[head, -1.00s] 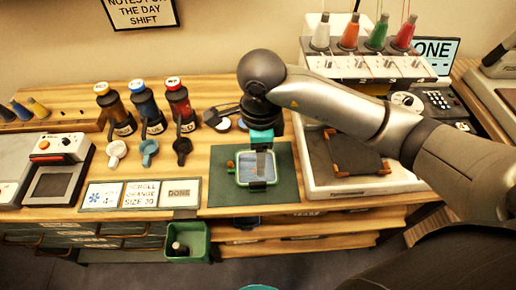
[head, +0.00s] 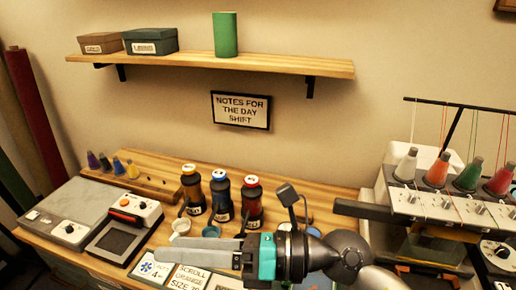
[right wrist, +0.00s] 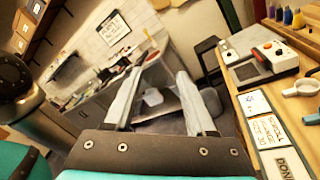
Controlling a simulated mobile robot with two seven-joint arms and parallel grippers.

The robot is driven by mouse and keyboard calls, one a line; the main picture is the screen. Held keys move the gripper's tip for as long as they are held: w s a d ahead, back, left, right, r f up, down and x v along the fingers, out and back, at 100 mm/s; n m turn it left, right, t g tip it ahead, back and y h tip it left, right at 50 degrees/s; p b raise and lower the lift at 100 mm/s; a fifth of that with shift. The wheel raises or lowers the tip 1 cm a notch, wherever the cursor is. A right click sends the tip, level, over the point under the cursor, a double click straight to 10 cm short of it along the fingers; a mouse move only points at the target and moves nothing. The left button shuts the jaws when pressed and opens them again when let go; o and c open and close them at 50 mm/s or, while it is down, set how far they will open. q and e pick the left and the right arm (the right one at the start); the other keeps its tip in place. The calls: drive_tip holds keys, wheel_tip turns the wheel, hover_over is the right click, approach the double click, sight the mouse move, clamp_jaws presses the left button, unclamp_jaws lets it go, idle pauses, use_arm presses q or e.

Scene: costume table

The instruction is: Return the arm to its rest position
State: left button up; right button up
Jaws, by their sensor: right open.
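My right gripper (head: 162,250) is raised in front of the costume table in the head view. Its long grey fingers point to the left, with a teal band behind them, and it overlaps the label cards and the table's front part. In the right wrist view the fingers of my right gripper (right wrist: 157,85) stand apart with nothing between them, so it is open and empty. The arm comes in from the lower right. The green mat seen earlier is mostly hidden behind the gripper and arm. My left gripper is not in view.
Three capped bottles (head: 221,195) stand behind the gripper on the table. A grey device (head: 130,212) is at left and a thread-spool machine (head: 436,203) at right. A wall shelf (head: 213,60) holds boxes and a green cylinder (head: 227,34). The wrist view faces open floor and a far counter.

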drive_tip(key=w+d+r+m+t+y, duration=0.2)
drive_tip(key=w+d+r+m+t, duration=0.3)
drive_tip(key=r+m+t, duration=0.45)
drive_tip(key=w+d+f+m+t+h, duration=0.1)
drive_tip(key=w+d+m+t+h, duration=0.3)
drive_tip(key=m, duration=0.4)
drive_tip(key=w+d+f+m+t+h, duration=0.2)
drive_tip(key=d+m+t+h, duration=0.35)
drive_tip(key=m, duration=0.25)
drive_tip(key=d+f+m+g+h, duration=0.4)
drive_tip(key=d+f+m+h, duration=0.65)
drive_tip(key=f+m, duration=0.2)
drive_tip(key=s+f+m+g, duration=0.5)
drive_tip(key=s+f+g, duration=0.7)
drive_tip(key=s+f, duration=0.7)
wheel_tip(320, 180, down, 22)
drive_tip(key=s+g, duration=0.2)
drive_tip(key=s, duration=0.1)
drive_tip(key=s+d+f+g+b, duration=0.1)
drive_tip(key=s+d+f, duration=0.2)
drive_tip(key=s+f, duration=1.1)
drive_tip(key=shift+s+d+f, duration=0.2)
drive_tip(key=shift+s+f, duration=0.1)
drive_tip(key=shift+s, duration=0.05)
